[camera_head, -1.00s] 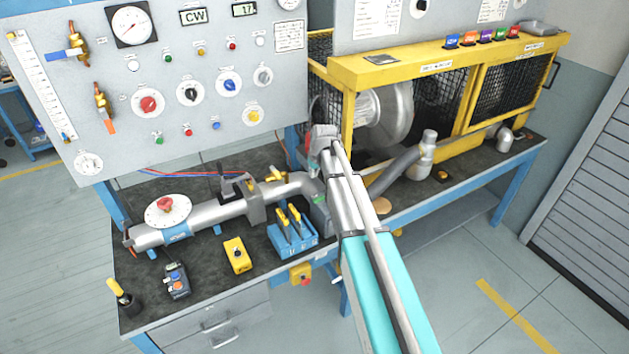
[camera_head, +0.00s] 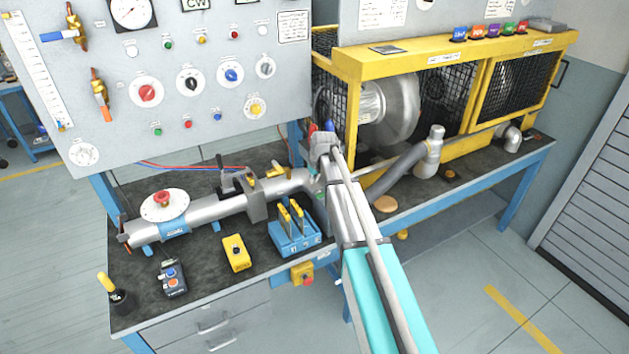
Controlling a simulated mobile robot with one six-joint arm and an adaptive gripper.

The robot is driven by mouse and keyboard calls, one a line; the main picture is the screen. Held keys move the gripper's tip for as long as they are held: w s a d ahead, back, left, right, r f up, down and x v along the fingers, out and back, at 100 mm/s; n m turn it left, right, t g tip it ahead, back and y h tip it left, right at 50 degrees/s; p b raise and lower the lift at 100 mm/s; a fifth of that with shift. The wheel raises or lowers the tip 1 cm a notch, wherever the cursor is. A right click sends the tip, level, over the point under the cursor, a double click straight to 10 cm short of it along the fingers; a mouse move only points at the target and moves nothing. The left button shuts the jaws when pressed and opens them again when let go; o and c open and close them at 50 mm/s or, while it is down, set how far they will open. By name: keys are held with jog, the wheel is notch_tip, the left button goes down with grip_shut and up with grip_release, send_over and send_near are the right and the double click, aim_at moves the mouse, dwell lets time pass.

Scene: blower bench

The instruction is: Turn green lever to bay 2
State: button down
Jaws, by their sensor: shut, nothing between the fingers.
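My gripper (camera_head: 322,142) is over the back middle of the bench, in front of the yellow blower cage (camera_head: 350,95). It points away from the camera, and its fingers are hard to make out. A red tip (camera_head: 312,127) and a blue tip (camera_head: 329,126) show just beyond it; I cannot tell what they belong to. I cannot pick out the green lever for sure. It may be hidden behind my gripper and arm. Bay 2 cannot be read from this view.
A grey pipe with a red knob (camera_head: 162,198) lies across the bench at left. A blue holder (camera_head: 294,243) with yellow-handled tools stands close left of my arm. A yellow box (camera_head: 236,253) is beside it. A grey hose (camera_head: 393,178) is to the right. An instrument panel (camera_head: 120,100) rises behind.

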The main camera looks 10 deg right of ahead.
aim_at(322, 195)
jog(key=b+x, duration=0.2)
jog(key=shift+w+f, duration=0.1)
jog(key=shift+f, duration=0.2)
jog(key=shift+s+d+r, duration=0.1)
jog(key=shift+s+d, duration=0.1)
jog(key=shift+s, duration=0.45)
jog(key=shift+s+d, duration=0.2)
jog(key=shift+s, duration=0.4)
jog(key=shift+s+d+r, duration=0.1)
jog(key=shift+s+d, duration=0.1)
jog(key=shift+s, duration=0.45)
jog(key=shift+s+a, duration=0.1)
jog(key=shift+a, duration=0.15)
